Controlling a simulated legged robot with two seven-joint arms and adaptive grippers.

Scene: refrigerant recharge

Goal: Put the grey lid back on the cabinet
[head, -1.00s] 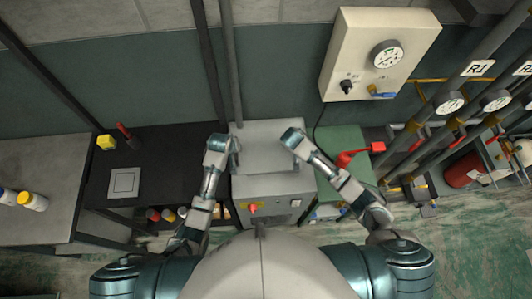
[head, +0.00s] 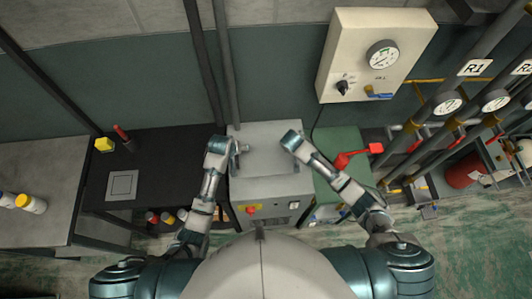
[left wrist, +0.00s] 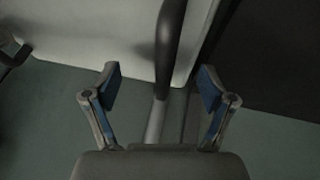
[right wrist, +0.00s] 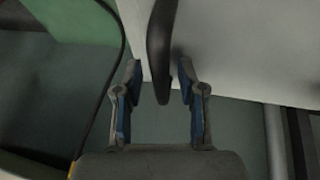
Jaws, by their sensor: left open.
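The grey lid (head: 272,160) shows as a flat panel on top of the grey cabinet (head: 272,191) in the middle of the head view. I cannot tell whether it is fully seated. My left gripper (head: 241,147) is at its left side, open. In the left wrist view a dark bar-like handle (left wrist: 170,45) runs between the spread fingers (left wrist: 159,75), touching neither. My right gripper (head: 292,138) is over the lid's right side. In the right wrist view another dark handle (right wrist: 161,45) lies between its fingers (right wrist: 158,66), with small gaps on both sides.
A black table (head: 160,160) with a square plate (head: 122,186) stands left of the cabinet. A green surface (head: 338,150) with a red-handled tool (head: 358,155) is to the right. A cream gauge box (head: 372,50) hangs on the wall behind. Pipes (head: 460,110) with gauges fill the far right.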

